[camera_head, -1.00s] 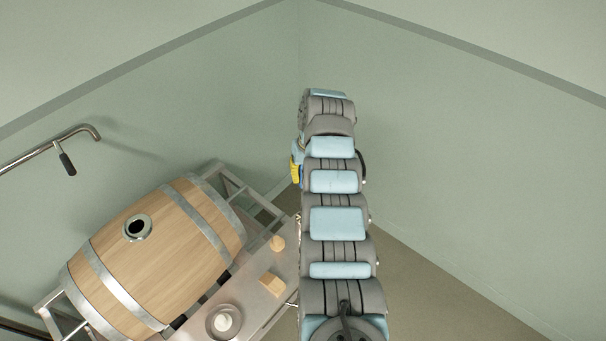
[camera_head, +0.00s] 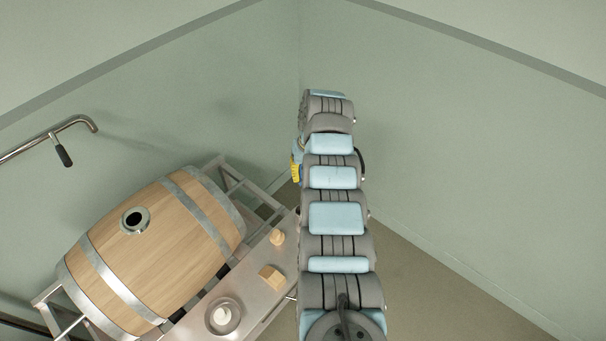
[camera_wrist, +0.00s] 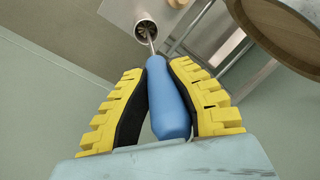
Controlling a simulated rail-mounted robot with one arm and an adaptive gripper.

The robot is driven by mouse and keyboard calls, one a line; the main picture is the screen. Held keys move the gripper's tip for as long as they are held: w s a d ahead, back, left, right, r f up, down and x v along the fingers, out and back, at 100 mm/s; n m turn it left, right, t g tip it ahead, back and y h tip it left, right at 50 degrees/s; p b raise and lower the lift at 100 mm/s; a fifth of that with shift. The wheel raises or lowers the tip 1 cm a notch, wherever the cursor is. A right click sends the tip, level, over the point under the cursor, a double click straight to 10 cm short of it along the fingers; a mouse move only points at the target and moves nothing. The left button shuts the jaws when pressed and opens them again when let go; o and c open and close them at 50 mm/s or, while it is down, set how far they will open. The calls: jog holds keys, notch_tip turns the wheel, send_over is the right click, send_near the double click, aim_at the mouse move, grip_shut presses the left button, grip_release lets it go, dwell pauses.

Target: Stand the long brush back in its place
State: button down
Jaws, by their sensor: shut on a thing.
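The long brush has a blue handle (camera_wrist: 168,105) and a thin metal shaft (camera_wrist: 150,42), seen in the wrist view. My gripper (camera_wrist: 158,72) is shut on the blue handle, with a yellow finger on each side. The shaft runs away from the fingers to a round metal-rimmed opening (camera_wrist: 146,30) at the edge of a steel surface. Its far end lies over or inside that opening; I cannot tell which. In the head view my arm hides the brush, and only a bit of yellow finger (camera_head: 296,168) shows.
A wooden barrel (camera_head: 160,250) lies on a metal frame at left. Beside it a steel bench (camera_head: 255,292) carries a wooden block (camera_head: 271,277), a small wooden piece (camera_head: 277,237) and a round dish (camera_head: 236,305). A wall pipe (camera_head: 40,145) is at far left. Floor at right is clear.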

jog(key=c, duration=1)
grip_release()
jog(key=shift+c, duration=0.2)
jog(key=shift+r, duration=0.1)
notch_tip(320, 180, up, 12)
jog(key=d, duration=0.1)
jog(key=shift+d, duration=0.4)
jog(key=shift+w, duration=0.15)
